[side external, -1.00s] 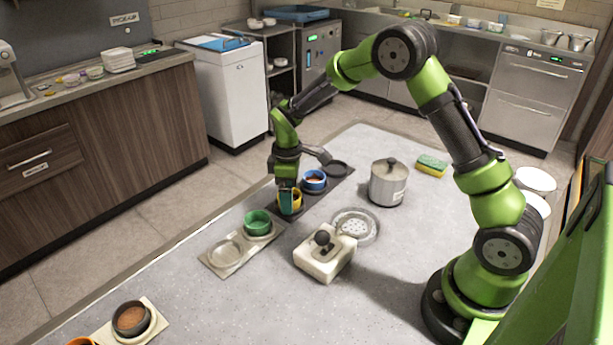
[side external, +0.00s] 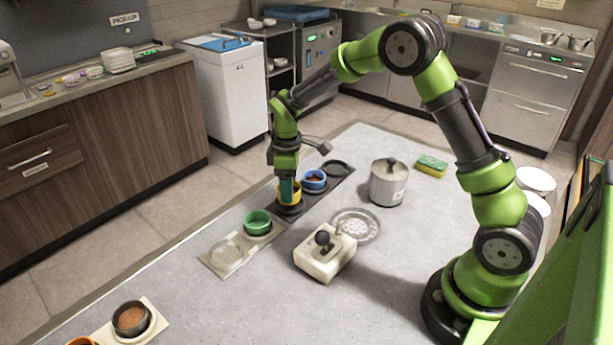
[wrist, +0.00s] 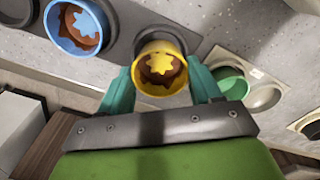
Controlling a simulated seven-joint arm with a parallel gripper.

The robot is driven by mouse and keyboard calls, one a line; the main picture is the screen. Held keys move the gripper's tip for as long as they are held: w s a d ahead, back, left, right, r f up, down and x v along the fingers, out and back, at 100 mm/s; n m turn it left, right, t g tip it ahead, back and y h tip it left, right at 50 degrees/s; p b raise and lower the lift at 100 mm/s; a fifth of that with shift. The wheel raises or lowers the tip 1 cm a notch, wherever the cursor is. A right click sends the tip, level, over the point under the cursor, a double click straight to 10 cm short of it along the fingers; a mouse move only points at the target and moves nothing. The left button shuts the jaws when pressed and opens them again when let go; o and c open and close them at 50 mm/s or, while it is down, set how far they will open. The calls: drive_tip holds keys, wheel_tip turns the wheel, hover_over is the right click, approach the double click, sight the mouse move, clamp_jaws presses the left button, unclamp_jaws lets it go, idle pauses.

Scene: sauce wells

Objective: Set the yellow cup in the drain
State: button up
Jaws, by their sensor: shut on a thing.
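The yellow cup (side external: 290,195) holds a brown sauce with a yellow shape in it, clear in the wrist view (wrist: 162,70). My gripper (side external: 287,188) is shut on it, with one teal finger on each side of the cup in the wrist view. The cup is upright and a little above its well in the dark strip (side external: 318,194). The drain (side external: 371,228) is a round, perforated metal dish in the grey counter, right of the cup and behind the white block. It is empty.
A blue cup (side external: 314,180) sits beside the yellow one in the dark strip. A green cup (side external: 257,222) sits in a pale tray (side external: 222,268). A white block with a black knob (side external: 325,262) stands by the drain's near edge; a lidded steel pot (side external: 388,185) stands behind.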

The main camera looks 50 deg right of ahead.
drive_tip(key=s+d+r, duration=0.3)
drive_tip(key=r, duration=0.7)
drive_tip(key=s+d+f, duration=0.1)
drive_tip(key=s+f, duration=0.1)
drive_tip(key=s, duration=0.5)
drive_tip(key=s+f, duration=0.3)
drive_tip(key=s, duration=0.4)
drive_tip(key=shift+f, duration=3.2)
drive_tip(key=shift+f, duration=0.5)
drive_tip(key=o, duration=1.1)
